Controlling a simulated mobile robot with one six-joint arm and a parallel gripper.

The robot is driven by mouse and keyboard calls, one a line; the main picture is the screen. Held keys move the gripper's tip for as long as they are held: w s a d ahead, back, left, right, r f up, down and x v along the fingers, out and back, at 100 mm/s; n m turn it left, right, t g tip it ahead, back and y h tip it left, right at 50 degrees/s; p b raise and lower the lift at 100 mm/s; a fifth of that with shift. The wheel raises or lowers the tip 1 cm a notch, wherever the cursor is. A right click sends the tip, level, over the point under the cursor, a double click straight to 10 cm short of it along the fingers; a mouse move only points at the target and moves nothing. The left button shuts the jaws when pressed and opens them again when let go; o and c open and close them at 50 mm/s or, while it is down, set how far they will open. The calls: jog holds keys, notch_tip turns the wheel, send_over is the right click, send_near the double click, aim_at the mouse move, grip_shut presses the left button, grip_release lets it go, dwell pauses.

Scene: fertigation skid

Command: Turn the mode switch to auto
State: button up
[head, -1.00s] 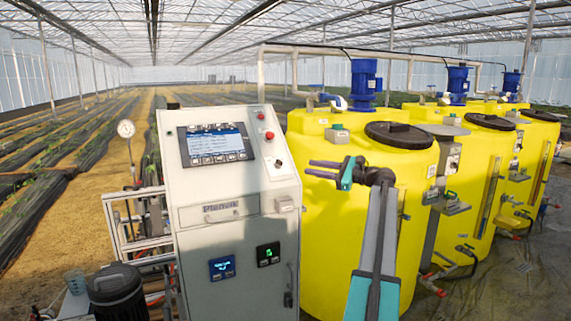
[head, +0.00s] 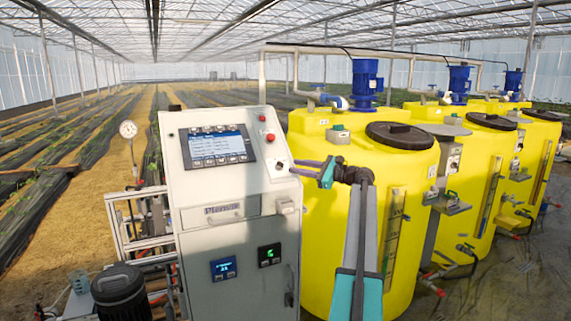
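The control cabinet (head: 235,205) stands left of centre. A small dark knob on a pale round plate, likely the mode switch (head: 279,165), sits on its sloped panel at the right edge, below a red button (head: 270,137). Its pointer setting is too small to read. My gripper (head: 293,167) comes in from the right, with its two dark fingers pointing left and a narrow gap between them. The fingertips are close to the knob, at the cabinet's right edge. I cannot tell whether they touch it; nothing shows between them.
A screen (head: 217,146) is left of the knob, and a red lamp or button (head: 262,118) is above. A yellow tank (head: 315,215) with a black lid (head: 402,135) stands close behind my arm. A gauge (head: 128,129) and pipework stand left of the cabinet.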

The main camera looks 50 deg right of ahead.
aim_at(283, 165)
jog(key=shift+p+x, duration=0.75)
jog(key=shift+x, duration=2.15)
grip_shut()
jog(key=shift+a+f, duration=0.1)
